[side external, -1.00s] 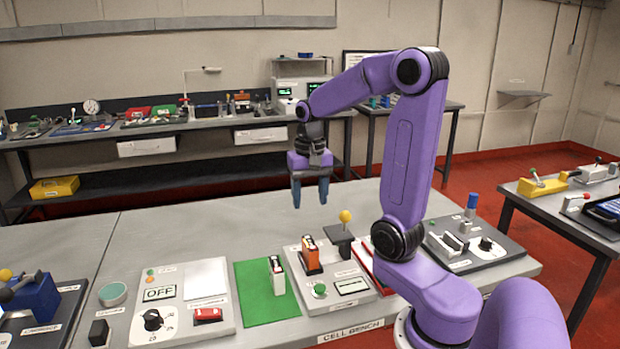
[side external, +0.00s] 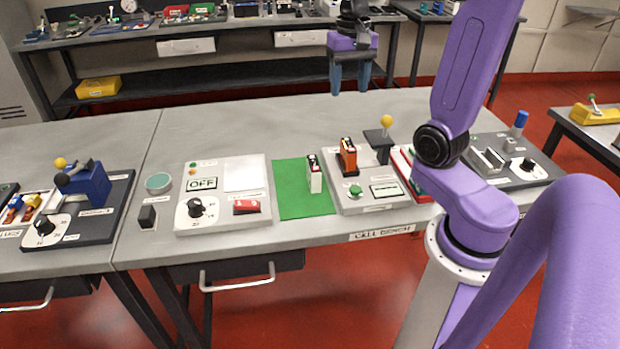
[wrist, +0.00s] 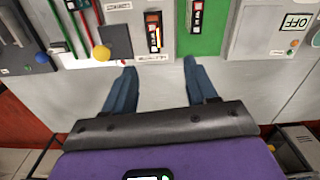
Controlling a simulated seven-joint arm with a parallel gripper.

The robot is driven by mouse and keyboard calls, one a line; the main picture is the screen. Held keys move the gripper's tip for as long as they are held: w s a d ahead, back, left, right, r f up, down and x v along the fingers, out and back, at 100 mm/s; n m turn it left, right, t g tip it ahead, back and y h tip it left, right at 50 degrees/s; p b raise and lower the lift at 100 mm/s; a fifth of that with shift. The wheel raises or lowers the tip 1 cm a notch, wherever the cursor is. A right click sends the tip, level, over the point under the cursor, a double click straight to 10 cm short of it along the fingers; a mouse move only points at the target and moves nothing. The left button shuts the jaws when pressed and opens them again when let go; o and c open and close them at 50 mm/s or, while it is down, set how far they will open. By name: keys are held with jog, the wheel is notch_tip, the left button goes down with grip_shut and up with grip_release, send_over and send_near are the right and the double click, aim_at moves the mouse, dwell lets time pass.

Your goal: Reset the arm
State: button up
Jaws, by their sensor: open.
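My gripper (side external: 350,78) is above the back part of the bench (side external: 240,120), behind the row of devices. Its two blue fingers are apart with nothing between them. In the wrist view my gripper (wrist: 158,85) also shows open and empty, pointing toward the bench.
A yellow-knobbed lever (side external: 386,122) stands beside the orange battery. A panel with an OFF display (side external: 203,184) and a red switch is left of the mat. A blue clamp-like device (side external: 85,184) is farther left. The bench's back strip is clear.

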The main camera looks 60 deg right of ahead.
jog(key=s+a+f+n, duration=0.2)
jog(key=s+a+n, duration=0.1)
jog(key=a+n, duration=0.3)
jog(key=s+a+f+n, duration=0.2)
jog(key=s+a+n, duration=0.15)
jog(key=a, duration=0.35)
jog(key=s+a+f+n, duration=0.2)
jog(key=s+n, duration=0.3)
jog(key=s, duration=0.1)
jog(key=s+a+f+n, duration=0.2)
jog(key=s+a+n, duration=0.1)
jog(key=s+n, duration=0.2)
jog(key=shift+s+a+n, duration=0.3)
jog(key=shift+s+n, duration=0.05)
